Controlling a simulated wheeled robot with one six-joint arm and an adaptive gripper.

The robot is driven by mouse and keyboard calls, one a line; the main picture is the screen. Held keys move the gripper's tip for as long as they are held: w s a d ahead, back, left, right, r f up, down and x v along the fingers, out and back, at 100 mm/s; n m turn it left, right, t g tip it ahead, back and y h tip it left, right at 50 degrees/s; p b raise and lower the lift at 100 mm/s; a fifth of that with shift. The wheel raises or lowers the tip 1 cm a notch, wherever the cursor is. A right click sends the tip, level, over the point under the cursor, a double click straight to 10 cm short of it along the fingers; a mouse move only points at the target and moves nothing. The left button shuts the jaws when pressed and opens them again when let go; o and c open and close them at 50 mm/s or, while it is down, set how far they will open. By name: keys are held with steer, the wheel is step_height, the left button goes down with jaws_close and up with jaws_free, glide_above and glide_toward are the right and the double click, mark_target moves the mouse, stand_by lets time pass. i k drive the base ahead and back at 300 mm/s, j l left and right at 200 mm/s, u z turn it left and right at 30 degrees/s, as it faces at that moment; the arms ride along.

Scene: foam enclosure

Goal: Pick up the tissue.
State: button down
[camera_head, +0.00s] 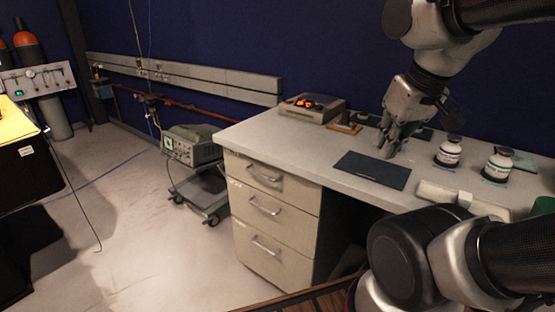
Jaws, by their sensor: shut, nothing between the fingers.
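My gripper (388,152) hangs fingers down over the back part of the desk (300,145), just above or touching the far edge of a dark flat mat; I cannot tell which. Its fingers are together with nothing seen between them. A pale, low box-like item (435,191) lies near the desk's front right, with a small whitish piece (465,199) standing up from it that may be the tissue. It is in front of and to the right of my gripper, apart from it. My arm hides part of the desk's right end.
The dark mat (372,170) lies flat mid-desk. Two white labelled bottles (448,152) (498,164) stand right of my gripper. A device with a red display (311,107) sits at the back left. The desk's left top is clear. A wheeled cart (197,160) stands left.

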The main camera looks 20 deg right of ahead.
mark_target(464, 199)
steer(key=l+z, duration=0.1)
steer(key=z, duration=0.35)
steer(key=k+l+z, duration=0.1)
steer(key=z, duration=0.3)
steer(key=l+z, duration=0.1)
steer(key=z, duration=0.35)
